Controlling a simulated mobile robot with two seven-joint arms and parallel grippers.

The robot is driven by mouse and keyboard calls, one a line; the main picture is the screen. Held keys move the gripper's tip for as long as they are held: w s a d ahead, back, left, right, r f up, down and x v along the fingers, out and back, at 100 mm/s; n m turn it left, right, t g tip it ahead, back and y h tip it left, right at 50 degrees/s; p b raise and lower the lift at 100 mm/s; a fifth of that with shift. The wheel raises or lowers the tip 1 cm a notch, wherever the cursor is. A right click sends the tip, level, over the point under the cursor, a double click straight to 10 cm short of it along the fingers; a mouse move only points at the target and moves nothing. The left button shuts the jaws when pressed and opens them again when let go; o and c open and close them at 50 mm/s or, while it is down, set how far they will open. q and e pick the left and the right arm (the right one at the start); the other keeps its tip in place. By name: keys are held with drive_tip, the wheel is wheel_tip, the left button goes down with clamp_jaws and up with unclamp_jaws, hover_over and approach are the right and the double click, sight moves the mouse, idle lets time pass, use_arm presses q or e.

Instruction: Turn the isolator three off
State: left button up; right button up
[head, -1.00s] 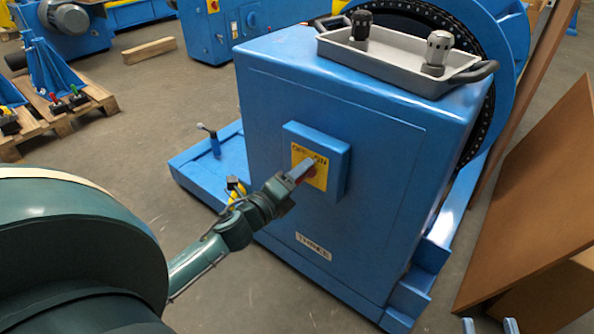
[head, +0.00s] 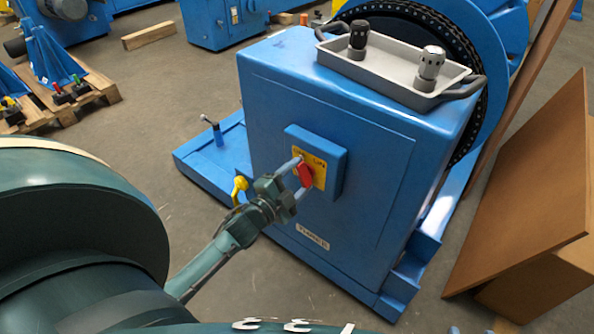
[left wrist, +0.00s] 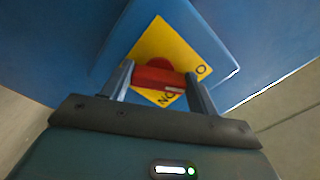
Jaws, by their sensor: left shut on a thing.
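The isolator is a blue box (head: 335,160) with a yellow plate (head: 319,171) lettered OFF and ON, on the front of a blue cabinet labelled THREE (head: 313,236). Its red handle (head: 305,175) stands out from the plate, tilted in the head view. My left gripper (head: 299,177) is shut on it, one finger above and one below. In the left wrist view the red handle (left wrist: 158,78) lies across between the two fingers, with the plate lettering upside down and partly covered. I cannot tell exactly which mark the handle points to. My right gripper is not in view.
A large chain wheel (head: 500,40) is behind. Brown boards (head: 530,190) lean at the right. A yellow handle (head: 240,186) stands left of my gripper.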

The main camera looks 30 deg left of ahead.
use_arm(q)
drive_tip(key=shift+r+n, duration=0.1)
drive_tip(key=shift+n, duration=0.3)
drive_tip(key=shift+n+p, duration=0.95)
drive_tip(key=shift+n, duration=0.35)
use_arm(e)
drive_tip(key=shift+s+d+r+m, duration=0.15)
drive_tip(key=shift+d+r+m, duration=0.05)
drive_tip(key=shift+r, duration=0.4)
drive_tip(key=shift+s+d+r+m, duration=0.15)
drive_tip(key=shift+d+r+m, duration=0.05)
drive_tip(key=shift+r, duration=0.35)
use_arm(q)
drive_tip(key=shift+d, duration=0.1)
drive_tip(key=o, duration=1)
drive_tip(key=s, duration=0.4)
drive_tip(key=s+p, duration=0.1)
drive_tip(key=s, duration=0.3)
drive_tip(key=s+a+p, duration=0.1)
drive_tip(key=s, duration=0.4)
drive_tip(key=shift+s, duration=0.1)
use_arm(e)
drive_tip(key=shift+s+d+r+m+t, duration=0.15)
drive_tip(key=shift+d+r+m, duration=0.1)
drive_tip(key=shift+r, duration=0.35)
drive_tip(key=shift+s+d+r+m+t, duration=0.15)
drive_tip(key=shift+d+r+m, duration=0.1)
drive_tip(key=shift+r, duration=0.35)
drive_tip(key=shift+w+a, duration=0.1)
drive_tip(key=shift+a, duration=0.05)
